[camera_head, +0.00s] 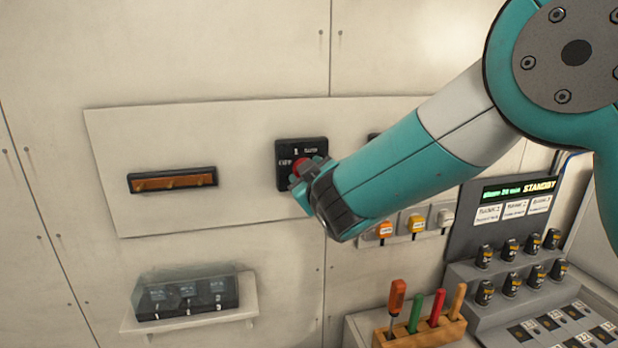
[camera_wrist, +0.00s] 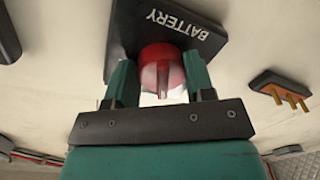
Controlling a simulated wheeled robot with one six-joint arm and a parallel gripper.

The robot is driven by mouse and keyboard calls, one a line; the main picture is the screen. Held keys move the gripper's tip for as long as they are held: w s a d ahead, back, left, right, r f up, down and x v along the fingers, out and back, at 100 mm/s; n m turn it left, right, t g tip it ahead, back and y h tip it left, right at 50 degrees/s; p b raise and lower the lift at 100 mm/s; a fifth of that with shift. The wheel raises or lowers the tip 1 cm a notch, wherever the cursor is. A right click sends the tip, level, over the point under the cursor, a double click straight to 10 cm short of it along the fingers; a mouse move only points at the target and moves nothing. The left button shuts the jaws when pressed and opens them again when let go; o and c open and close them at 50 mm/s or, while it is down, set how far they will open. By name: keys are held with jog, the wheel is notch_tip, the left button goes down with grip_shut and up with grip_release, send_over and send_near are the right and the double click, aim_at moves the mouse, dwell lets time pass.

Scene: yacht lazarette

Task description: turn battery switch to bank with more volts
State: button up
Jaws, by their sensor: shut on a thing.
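The battery switch is a black square plate (camera_head: 287,172) on the wall panel with a red knob (camera_head: 302,165); "OFF" is lettered at its left and a "1" at its top. My arm hides its lower right. In the wrist view the plate (camera_wrist: 185,28) reads "BATTERY" upside down, and the red knob (camera_wrist: 161,72) sits between my two teal fingers. My gripper (camera_wrist: 160,84) is shut on the red knob. No volt reading can be made out, and the knob's pointed position is unclear.
A fuse strip (camera_head: 172,180) is on the panel left of the switch. A clear-lidded box (camera_head: 186,294) stands on a shelf (camera_head: 190,318) below. The wall above is clear.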

dwell(0.3)
jog(key=o, duration=0.9)
jog(key=shift+s, duration=0.15)
jog(key=b+v, duration=0.9)
jog(key=v, duration=0.8)
jog(key=shift+d, duration=0.15)
